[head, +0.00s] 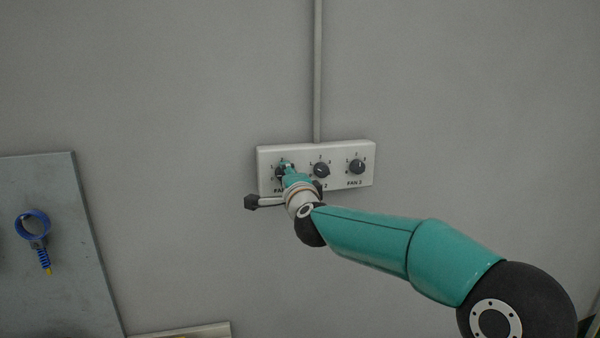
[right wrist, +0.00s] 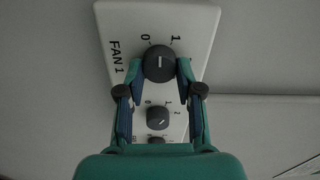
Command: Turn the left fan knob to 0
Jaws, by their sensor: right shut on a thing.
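The white fan panel (head: 340,182) is on the grey wall with three black knobs in a row. The left fan knob, marked FAN 1, is mostly hidden behind my right gripper (head: 287,166) in the head view. In the right wrist view, the left fan knob (right wrist: 159,62) sits between the fingertips of my right gripper (right wrist: 158,74), which is shut on its sides. The knob's white line appears to point between the 0 and 1 marks. My left gripper is not in view.
The middle knob (head: 321,170) and right knob (head: 357,166) are close beside the gripper. A conduit (head: 318,70) runs up the wall from the panel. A grey board (head: 75,230) with a blue ring-shaped item (head: 33,224) is at left.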

